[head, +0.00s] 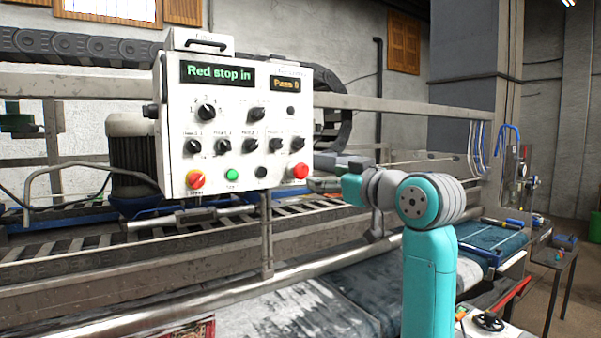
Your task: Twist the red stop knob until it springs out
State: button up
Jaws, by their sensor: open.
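A white control box (235,118) stands on a post beside the rail. Its green display (217,73) reads "Red stop in". A round red knob (300,171) sits at the lower right of its face. The small lettering is too blurred to tell which is the stop knob. My gripper (318,178) is open, just right of the lower-right red knob and close to the box's right edge. Its fingers are small here, and I cannot tell whether they touch the knob.
Several black dials (207,112) and a green button (232,174) share the panel. An orange display (290,84) is at its upper right. A long metal rail (200,315) and wet rug lie below. A cable chain (80,45) runs behind. Open floor shows at far right.

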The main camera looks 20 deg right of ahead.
aim_at(303, 172)
jog(key=x, duration=1)
jog(key=shift+w+a, duration=0.1)
jog(key=shift+w, duration=0.3)
jog(key=c, duration=1.2)
